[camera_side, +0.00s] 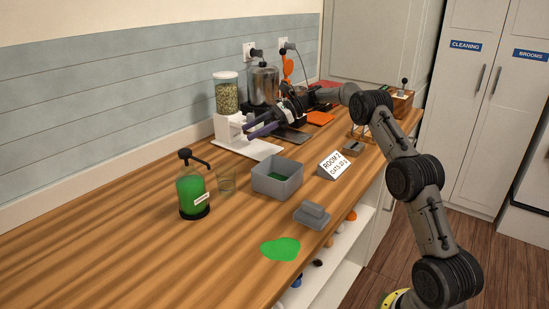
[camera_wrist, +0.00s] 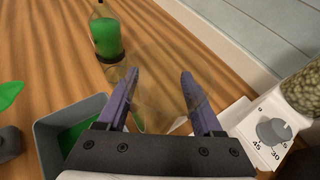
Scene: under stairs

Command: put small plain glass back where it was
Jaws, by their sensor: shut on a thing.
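My gripper (camera_side: 250,131) is above the counter by the white dispenser. In the wrist view its two purple fingers (camera_wrist: 160,74) are closed on a clear, see-through glass (camera_wrist: 164,96), which I take as the small plain glass. Its outline is faint, and I cannot make it out in the side view. Another clear glass (camera_side: 227,182) stands upright on the counter between the green pump bottle and the grey bin, apart from my gripper.
The green pump bottle (camera_side: 192,190) and grey bin (camera_side: 277,180) stand close to the standing glass. The white dispenser (camera_side: 229,115) is by the wall. A sign (camera_side: 333,165), a grey block (camera_side: 312,214) and a green spill (camera_side: 280,249) lie rightward. The near-left counter is clear.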

